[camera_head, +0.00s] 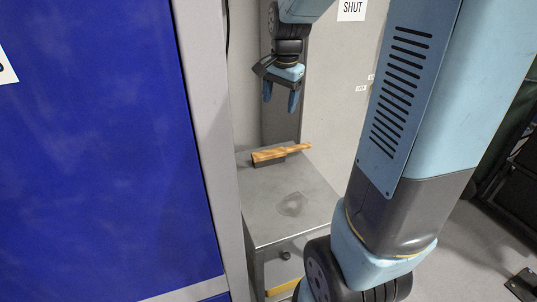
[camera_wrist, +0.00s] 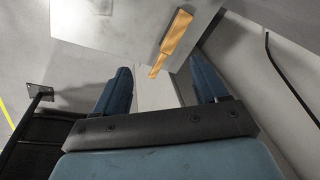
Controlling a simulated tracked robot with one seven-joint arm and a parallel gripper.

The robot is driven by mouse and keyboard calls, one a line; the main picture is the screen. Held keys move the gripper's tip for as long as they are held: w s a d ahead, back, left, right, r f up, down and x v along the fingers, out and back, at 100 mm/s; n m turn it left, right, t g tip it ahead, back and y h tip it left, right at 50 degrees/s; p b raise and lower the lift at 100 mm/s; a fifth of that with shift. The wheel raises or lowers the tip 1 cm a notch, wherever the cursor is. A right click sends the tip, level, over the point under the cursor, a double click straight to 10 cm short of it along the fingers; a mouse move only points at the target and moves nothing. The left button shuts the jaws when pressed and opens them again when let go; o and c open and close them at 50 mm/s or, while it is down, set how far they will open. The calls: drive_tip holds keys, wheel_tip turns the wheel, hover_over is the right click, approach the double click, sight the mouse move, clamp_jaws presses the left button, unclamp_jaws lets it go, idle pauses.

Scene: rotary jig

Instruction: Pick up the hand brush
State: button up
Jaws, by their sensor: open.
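The hand brush (camera_head: 281,153) has a wooden handle and a dark bristle block, and lies on the grey metal cabinet top (camera_head: 265,205), its narrow handle end pointing right. In the wrist view the brush (camera_wrist: 173,42) lies beyond the fingertips, between them and toward the right finger, with its handle end nearest me. My gripper (camera_head: 281,100) is open and empty, pointing down, and appears above the brush with a clear gap. In the wrist view both blue fingers (camera_wrist: 160,75) are apart with nothing between them.
A tall blue panel with a grey frame (camera_head: 200,130) stands left of the cabinet. A pale wall or door with a "SHUT" sign (camera_head: 352,9) rises behind. The front of the cabinet top is clear except for a stain-like patch (camera_head: 291,204). A black frame (camera_head: 508,150) stands at far right.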

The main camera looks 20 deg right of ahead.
sight(281, 150)
drive_tip(key=w+d+f+m+g, duration=0.1)
drive_tip(key=w+d+f+m, duration=0.25)
drive_tip(key=w+f, duration=0.3)
drive_tip(key=w+d+f+m+g, duration=0.1)
drive_tip(key=w+d+f+m, duration=0.1)
drive_tip(key=w+f+m, duration=0.45)
drive_tip(key=f, duration=0.3)
drive_tip(key=s+f+n, duration=0.1)
drive_tip(key=f, duration=0.2)
drive_tip(key=f+n, duration=0.1)
drive_tip(key=f, duration=0.3)
drive_tip(key=shift+s, duration=0.2)
drive_tip(key=shift+s+d+f, duration=0.1)
drive_tip(key=shift+f, duration=1.2)
drive_tip(key=shift+s+d+f, duration=0.1)
drive_tip(key=shift+f, duration=1.2)
